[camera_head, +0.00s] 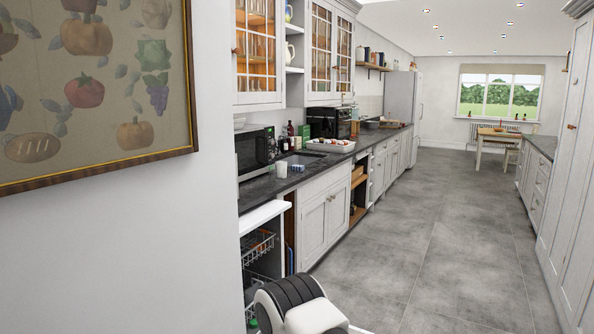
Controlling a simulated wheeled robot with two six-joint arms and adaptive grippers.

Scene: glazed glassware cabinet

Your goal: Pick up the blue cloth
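I cannot make out a blue cloth for certain. A narrow blue item (290,258) shows in a slot beside the open dishwasher, but I cannot tell whether it is cloth. Neither of my grippers is in view. A white and black part at the bottom centre seems to be my own body.
The open dishwasher (260,214) with wire racks is near, below a dark counter (262,187). A microwave (255,150), a white cup (281,169) and a white tray (331,146) stand on it. Glazed cabinets (257,48) hang above. The grey floor (430,240) is clear.

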